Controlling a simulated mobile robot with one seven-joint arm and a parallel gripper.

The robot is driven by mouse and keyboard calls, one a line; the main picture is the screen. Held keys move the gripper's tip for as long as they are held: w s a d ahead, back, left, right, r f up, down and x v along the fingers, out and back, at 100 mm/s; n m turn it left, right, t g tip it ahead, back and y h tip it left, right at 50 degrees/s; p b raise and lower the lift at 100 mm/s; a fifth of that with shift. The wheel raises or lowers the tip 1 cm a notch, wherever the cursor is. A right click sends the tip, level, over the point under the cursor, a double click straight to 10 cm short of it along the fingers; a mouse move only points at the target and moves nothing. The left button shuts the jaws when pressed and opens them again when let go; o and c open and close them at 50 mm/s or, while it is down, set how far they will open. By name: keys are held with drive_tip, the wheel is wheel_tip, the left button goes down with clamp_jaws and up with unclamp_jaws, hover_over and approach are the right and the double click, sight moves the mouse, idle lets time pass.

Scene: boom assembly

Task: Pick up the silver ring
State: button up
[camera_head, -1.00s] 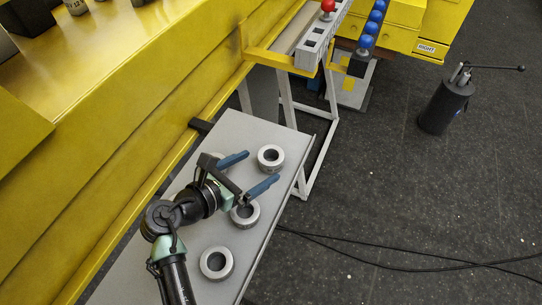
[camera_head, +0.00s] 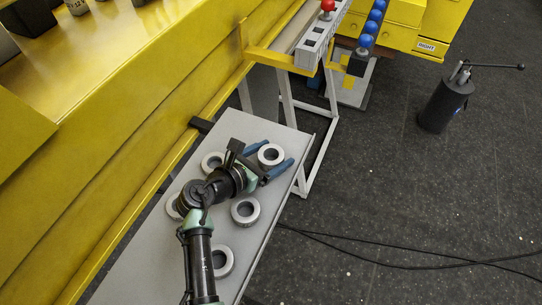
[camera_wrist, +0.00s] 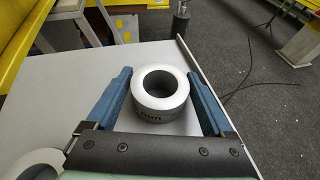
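Several silver rings lie on the grey table. The far one (camera_head: 271,164) is near the table's far right corner, and in the wrist view the silver ring (camera_wrist: 160,106) lies flat between my fingers. My gripper (camera_head: 272,154) is open, with one blue finger on each side of this ring. In the wrist view my gripper (camera_wrist: 159,75) has its fingertips close to the ring's sides; I cannot tell whether they touch. Another ring (camera_head: 245,219) lies nearer on the right, and one (camera_head: 213,170) to the left. My arm partly covers others.
The grey table (camera_head: 130,262) has a raised right edge. A yellow machine body (camera_head: 110,110) runs along its left side. A white stand (camera_head: 318,160) is beyond the far end. A black cylinder with a handle (camera_head: 440,105) stands on the floor, where cables (camera_head: 400,265) run.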

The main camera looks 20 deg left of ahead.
clamp_jaws()
wheel_tip(320, 180, up, 10)
drive_tip(key=shift+r, duration=0.15)
idle(0.7)
